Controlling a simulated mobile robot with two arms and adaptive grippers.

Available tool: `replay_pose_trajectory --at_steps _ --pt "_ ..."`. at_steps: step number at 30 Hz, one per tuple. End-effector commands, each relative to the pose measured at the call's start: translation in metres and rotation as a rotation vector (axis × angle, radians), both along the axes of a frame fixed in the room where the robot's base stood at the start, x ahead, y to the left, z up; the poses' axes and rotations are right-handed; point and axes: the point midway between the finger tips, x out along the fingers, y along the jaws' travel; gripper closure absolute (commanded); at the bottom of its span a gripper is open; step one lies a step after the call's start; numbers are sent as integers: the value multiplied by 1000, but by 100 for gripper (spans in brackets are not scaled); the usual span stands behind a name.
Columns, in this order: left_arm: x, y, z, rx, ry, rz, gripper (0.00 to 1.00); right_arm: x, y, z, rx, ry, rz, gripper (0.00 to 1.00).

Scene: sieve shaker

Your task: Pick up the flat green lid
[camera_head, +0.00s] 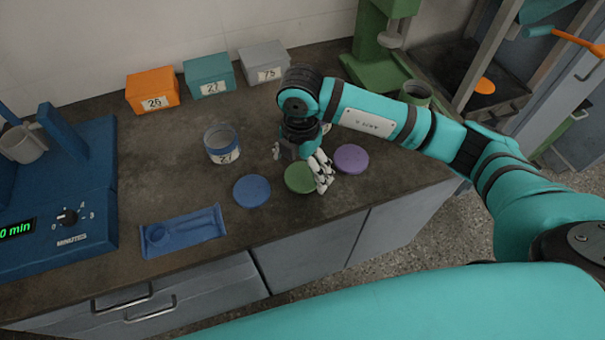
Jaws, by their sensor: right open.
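The flat green lid (299,178) lies on the dark countertop near its front edge, between a blue lid (252,191) on its left and a purple lid (351,159) on its right. My right gripper (304,170) is open and over the green lid, with one finger in front of the lid's right part. I cannot tell whether the fingers touch the lid. My left gripper is out of view.
A jar labelled 27 (222,145) stands behind the blue lid. A blue tray (185,230) lies at the front left, beside a blue machine (62,200). Orange (152,89), teal (209,74) and grey (264,62) boxes stand at the back. A green press (377,60) stands at the back right.

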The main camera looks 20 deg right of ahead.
Motion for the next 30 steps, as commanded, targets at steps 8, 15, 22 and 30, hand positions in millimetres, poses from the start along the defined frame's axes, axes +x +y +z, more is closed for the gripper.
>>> replay_pose_trajectory --at_steps 8,15,22,30 --pt "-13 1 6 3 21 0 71 0 0 -32 -1 1 0 0" --pt "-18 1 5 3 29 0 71 0 1 -33 1 1 1 3" --pt "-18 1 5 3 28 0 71 0 1 -32 1 1 0 33" --pt "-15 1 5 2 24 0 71 0 1 -32 1 1 0 42"
